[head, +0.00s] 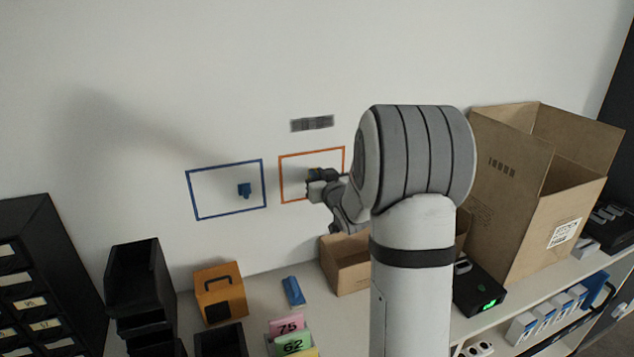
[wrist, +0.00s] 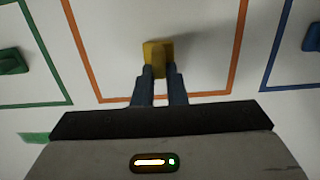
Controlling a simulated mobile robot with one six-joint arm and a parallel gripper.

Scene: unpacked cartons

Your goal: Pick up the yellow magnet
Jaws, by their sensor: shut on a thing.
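The yellow magnet (wrist: 157,50) sits within the orange outline on the white wall in the wrist view. My gripper (wrist: 160,72) is shut on it, with its two dark blue-grey fingers at the magnet's near end. I cannot tell whether the magnet still touches the wall. In the head view my gripper (head: 314,189) is at the orange outline (head: 311,152), and I cannot make out the magnet there.
A blue magnet (head: 244,190) is inside the blue outline (head: 226,165). A green magnet (wrist: 12,62) is in the wrist view. Below are a shelf with black bins (head: 139,278), an orange box (head: 219,292), a small carton (head: 345,264) and a large open carton (head: 510,195).

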